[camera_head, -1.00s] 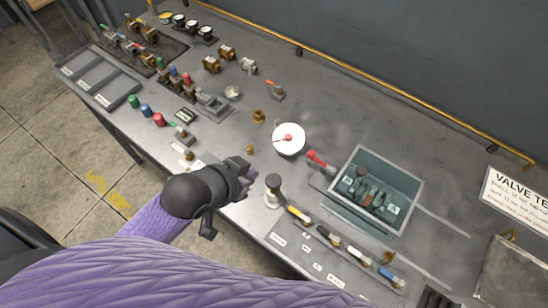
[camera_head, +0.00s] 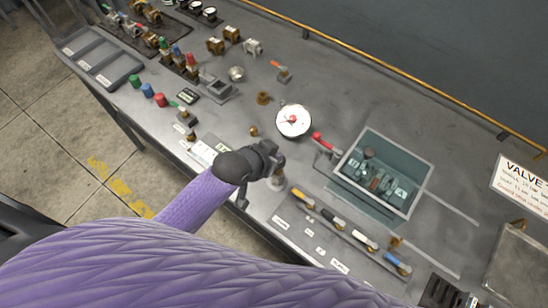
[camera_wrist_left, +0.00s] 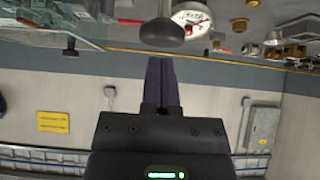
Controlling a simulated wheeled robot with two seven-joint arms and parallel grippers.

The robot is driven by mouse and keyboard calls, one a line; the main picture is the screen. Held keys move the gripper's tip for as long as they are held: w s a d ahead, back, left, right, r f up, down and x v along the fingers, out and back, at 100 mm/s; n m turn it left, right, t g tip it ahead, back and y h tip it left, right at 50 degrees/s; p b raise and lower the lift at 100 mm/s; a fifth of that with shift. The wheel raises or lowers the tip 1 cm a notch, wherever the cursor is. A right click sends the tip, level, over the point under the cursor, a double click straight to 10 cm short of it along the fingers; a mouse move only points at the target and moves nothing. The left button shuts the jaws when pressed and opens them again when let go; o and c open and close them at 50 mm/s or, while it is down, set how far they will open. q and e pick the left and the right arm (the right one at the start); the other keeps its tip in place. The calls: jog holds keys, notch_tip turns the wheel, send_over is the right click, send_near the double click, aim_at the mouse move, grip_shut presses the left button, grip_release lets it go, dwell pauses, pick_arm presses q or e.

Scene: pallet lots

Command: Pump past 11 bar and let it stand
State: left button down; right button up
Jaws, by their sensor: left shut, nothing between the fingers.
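The round white gauge (camera_head: 293,121) with a red mark at its centre lies on the grey bench; it also shows in the left wrist view (camera_wrist_left: 192,18). Its reading is too small to tell. My left gripper (camera_head: 279,160) is shut and empty, near the front edge of the bench below the gauge. In the left wrist view its fingers (camera_wrist_left: 160,60) are together, just short of a dark rounded knob (camera_wrist_left: 160,32). Whether they touch the knob I cannot tell. In the head view my gripper mostly hides that knob's post (camera_head: 277,182). My right gripper is not in view.
A red-handled lever (camera_head: 322,141) stands beside a clear-walled tank (camera_head: 425,172) with dark fittings inside. Several coloured-handled valves (camera_head: 333,221) line the front right. Coloured caps (camera_head: 147,90), brass fittings and grey trays (camera_head: 95,58) fill the left. A brass rail runs along the back.

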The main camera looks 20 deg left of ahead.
pick_arm(q)
jog(key=shift+f, duration=0.35)
